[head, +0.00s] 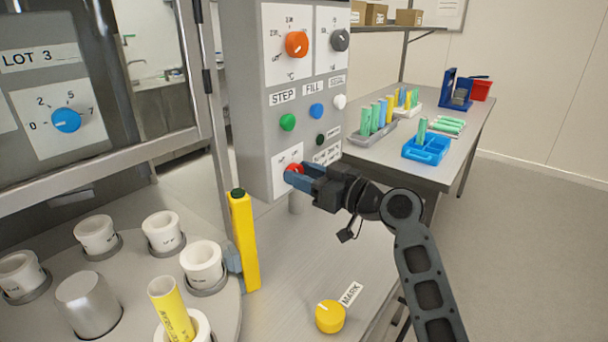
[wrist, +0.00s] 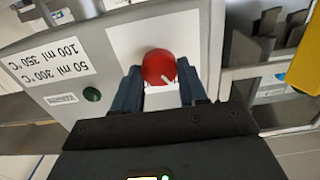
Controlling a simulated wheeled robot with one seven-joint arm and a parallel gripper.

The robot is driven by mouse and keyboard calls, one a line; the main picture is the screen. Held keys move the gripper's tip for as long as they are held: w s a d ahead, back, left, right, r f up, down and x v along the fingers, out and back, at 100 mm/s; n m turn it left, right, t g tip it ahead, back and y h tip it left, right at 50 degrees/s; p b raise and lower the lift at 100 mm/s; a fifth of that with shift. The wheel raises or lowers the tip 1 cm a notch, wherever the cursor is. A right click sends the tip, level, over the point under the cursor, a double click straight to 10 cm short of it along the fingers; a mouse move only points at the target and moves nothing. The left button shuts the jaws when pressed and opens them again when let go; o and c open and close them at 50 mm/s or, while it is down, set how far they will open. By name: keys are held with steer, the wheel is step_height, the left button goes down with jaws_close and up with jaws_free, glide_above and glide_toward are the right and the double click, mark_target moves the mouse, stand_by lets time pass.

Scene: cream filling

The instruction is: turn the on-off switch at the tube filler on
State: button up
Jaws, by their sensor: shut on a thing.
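The on-off switch is a red round knob (head: 294,169) low on the front of the grey tube filler panel (head: 257,140). My gripper (head: 291,177) is at this knob in the head view, and its fingers partly cover it. In the wrist view the red knob (wrist: 159,67) sits between the two blue fingertips (wrist: 160,84), one on each side, and they are shut on it. A white pointer mark shows on the knob's lower right in the wrist view. The knob's label is mostly hidden.
Above the switch are green, blue and white buttons (head: 316,111) and orange and grey knobs (head: 297,44). A yellow post (head: 244,240) and a turntable with white cups (head: 202,265) stand at the left. A yellow MARK knob (head: 330,316) is in front. A table with trays (head: 427,148) is behind.

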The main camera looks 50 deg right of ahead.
steer(key=shift+m, duration=0.3)
steer(key=m+p, duration=0.1)
steer(key=m, duration=0.4)
steer(key=m+p, duration=0.2)
steer(key=m, duration=0.4)
steer(key=shift+d+f, duration=0.1)
steer(key=shift+d, duration=0.1)
steer(key=shift+p, duration=0.3)
steer(key=o, duration=1)
steer(key=shift+s, duration=0.1)
steer(key=s+b, duration=0.2)
steer(key=s, duration=0.5)
steer(key=shift+s+d, duration=0.15)
steer(key=shift+s, duration=0.2)
